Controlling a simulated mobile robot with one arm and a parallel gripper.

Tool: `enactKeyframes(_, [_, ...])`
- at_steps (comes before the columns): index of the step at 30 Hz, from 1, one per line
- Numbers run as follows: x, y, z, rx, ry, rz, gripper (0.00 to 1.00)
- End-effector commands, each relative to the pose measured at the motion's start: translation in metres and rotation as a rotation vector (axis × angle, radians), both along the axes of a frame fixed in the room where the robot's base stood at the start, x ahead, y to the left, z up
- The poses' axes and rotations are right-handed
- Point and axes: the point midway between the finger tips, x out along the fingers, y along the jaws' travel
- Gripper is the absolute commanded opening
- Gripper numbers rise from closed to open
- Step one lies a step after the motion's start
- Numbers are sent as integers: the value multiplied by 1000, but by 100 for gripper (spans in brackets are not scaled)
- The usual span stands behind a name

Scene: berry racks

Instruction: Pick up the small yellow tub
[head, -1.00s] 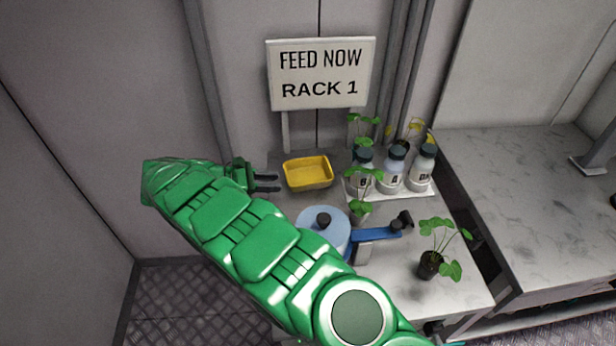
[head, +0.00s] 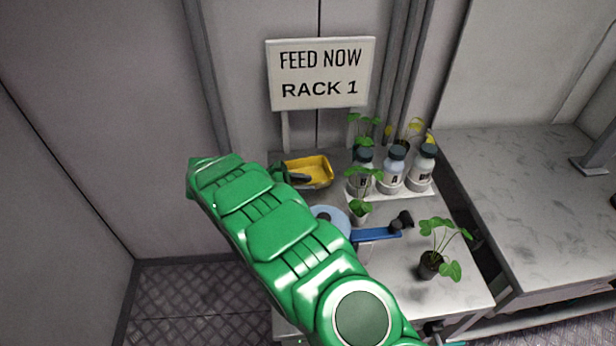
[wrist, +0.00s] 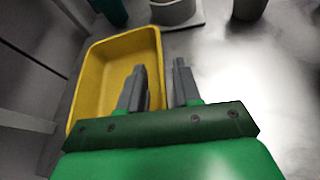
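The small yellow tub (head: 318,170) stands on the table below the sign in the head view, its near left side partly hidden by my gripper (head: 292,174). In the wrist view the tub (wrist: 90,75) lies open side up at the left. My gripper (wrist: 160,85) is open there, its two dark fingers apart. The left finger shows over the tub's inside and the right finger shows outside its right wall, so that wall lies between them in the picture. I cannot tell how far the fingertips are above or below the rim.
Several white bottles with dark caps (head: 393,168) stand in a white holder right of the tub. A blue lidded pot (head: 330,217), a blue-handled tool (head: 376,234) and potted seedlings (head: 430,265) stand nearer. The sign (head: 320,73) rises behind.

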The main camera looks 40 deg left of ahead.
Motion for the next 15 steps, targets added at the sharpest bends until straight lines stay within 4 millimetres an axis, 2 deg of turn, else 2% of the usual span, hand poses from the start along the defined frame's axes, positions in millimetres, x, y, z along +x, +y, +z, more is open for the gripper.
enactKeyframes(8, [3, -2, -3, 0, 1, 2, 33])
enactKeyframes(15, [3, -2, -3, 0, 1, 2, 0])
